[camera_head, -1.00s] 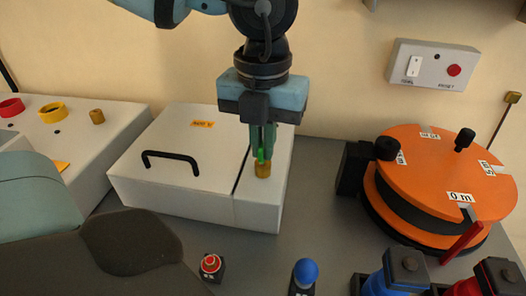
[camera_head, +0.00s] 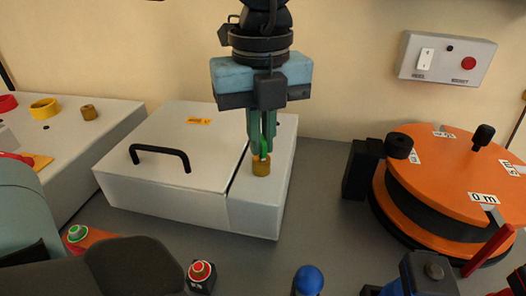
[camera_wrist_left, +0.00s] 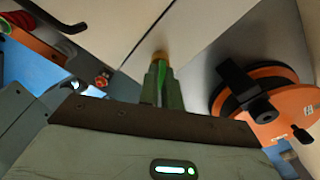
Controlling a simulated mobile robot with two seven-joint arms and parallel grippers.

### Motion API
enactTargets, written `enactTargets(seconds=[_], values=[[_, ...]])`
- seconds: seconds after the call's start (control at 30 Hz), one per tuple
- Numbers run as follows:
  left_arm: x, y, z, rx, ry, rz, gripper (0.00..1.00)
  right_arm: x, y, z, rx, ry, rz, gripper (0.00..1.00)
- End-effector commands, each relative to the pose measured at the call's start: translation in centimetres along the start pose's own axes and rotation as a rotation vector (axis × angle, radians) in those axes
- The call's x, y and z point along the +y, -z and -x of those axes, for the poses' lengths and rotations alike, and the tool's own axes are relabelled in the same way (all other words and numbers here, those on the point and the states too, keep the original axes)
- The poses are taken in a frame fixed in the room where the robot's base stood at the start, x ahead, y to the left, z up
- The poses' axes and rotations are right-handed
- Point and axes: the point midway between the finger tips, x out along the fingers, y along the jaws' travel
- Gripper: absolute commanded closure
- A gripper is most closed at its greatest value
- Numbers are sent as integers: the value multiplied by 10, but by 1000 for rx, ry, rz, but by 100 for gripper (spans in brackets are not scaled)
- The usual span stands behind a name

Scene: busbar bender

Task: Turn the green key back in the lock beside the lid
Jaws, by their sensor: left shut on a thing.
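The green key (camera_head: 264,148) stands in the brass lock (camera_head: 261,168) on the white strip beside the lid (camera_head: 165,150) of the white box. My left gripper (camera_head: 263,142) is above the lock, pointing down, with its green fingers shut on the key. The fingers hide most of the key. In the left wrist view the fingers (camera_wrist_left: 160,85) reach to the brass lock (camera_wrist_left: 160,56). The lid is down, with a black handle (camera_head: 160,154) on it. My right gripper is not clearly in view.
An orange disc machine (camera_head: 445,175) stands on the right. A red button (camera_head: 200,272) and a blue knob (camera_head: 308,279) are at the front. A wall box (camera_head: 447,58) with a switch hangs at the back right.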

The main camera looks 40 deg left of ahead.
Motion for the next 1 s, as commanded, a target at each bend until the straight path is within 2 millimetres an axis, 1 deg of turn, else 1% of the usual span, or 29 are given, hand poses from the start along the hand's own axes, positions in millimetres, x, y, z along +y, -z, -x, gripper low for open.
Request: enactTargets(seconds=[0.03,0.1,0.23,0.37,0.63,0.73,1.0], values=[[-1,0,-5,1,-2,61,100,0,-9,-6,-12,1,-5,64],[-1,-1,-5,1,0,147,100,-1,-14,-10,-18,1,-9,64],[-1,0,-4,1,-2,284,100,2,-16,-15,-17,-4,-9,64],[0,0,-2,0,-3,348,100,3,-17,-17,-17,-4,-8,64],[0,0,-1,0,-3,354,100,3,-17,-18,-19,-1,0,64],[0,0,-2,0,-3,392,100,4,-19,-21,-21,0,2,64],[-1,0,-4,1,-3,699,100,7,-30,-36,-34,-1,2,64]])
